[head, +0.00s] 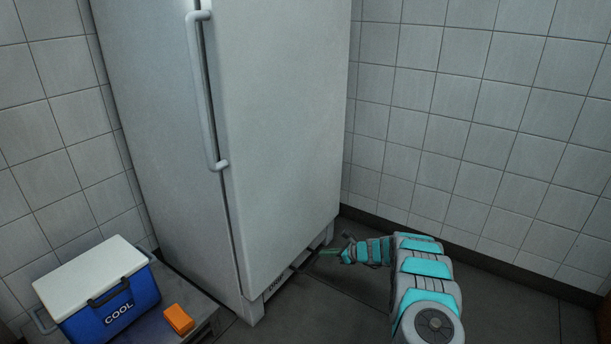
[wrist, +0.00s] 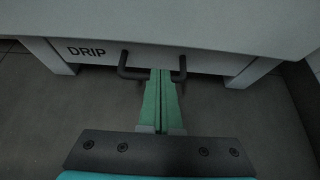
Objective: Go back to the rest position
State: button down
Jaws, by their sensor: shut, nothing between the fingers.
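My gripper (head: 330,252) is low near the floor at the foot of a tall white fridge (head: 285,120). In the wrist view its two green fingers (wrist: 162,100) lie side by side, shut, with nothing visible between them. Their tips are at a dark handle (wrist: 125,66) on the fridge's low front panel marked "DRIP" (wrist: 85,52), between the two ends of the handle. The fingers hide the middle of the handle, and I cannot tell whether they touch it. The fridge door is shut.
A blue cooler (head: 120,310) with a white lid and an orange block (head: 179,319) stand on a low grey surface (head: 205,305) at the left. Tiled walls (head: 450,110) close off the back and right. Dark floor (head: 520,300) is clear at the right.

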jog(key=s+a+r+n+g+p, duration=0.1)
jog(key=s+a+r+n, duration=0.2)
jog(key=r, duration=0.4)
jog(key=s+a+r+n+g+p, duration=0.1)
jog(key=s+a+r+n+g, duration=0.1)
jog(key=s+r, duration=0.35)
jog(key=s+a+r+n+g, duration=0.1)
jog(key=s+a+r+n, duration=0.15)
jog(key=r, duration=0.45)
jog(key=s+r+n+g+h+p, duration=0.1)
jog(key=s+r+n, duration=0.2)
jog(key=s+r, duration=0.4)
jog(key=s+r+n+g+h+p, duration=0.15)
jog(key=s+r+n, duration=0.25)
jog(key=s, duration=0.6)
jog(key=s+d+r+n+h+p, duration=0.1)
jog(key=s+d+r+n+h, duration=0.1)
jog(key=s, duration=1)
jog(key=s+d+r+n+g+h+p, duration=0.1)
jog(key=s+d+r+n+h, duration=0.2)
jog(key=s, duration=0.9)
jog(key=s+d+r+n+g+h+p, duration=0.1)
jog(key=s+d+r+n, duration=0.3)
jog(key=s, duration=0.9)
jog(key=d+n+h, duration=0.1)
jog(key=d, duration=0.2)
jog(key=shift+d+n, duration=0.2)
jog(key=shift+n, duration=0.15)
jog(key=shift+s, duration=0.1)
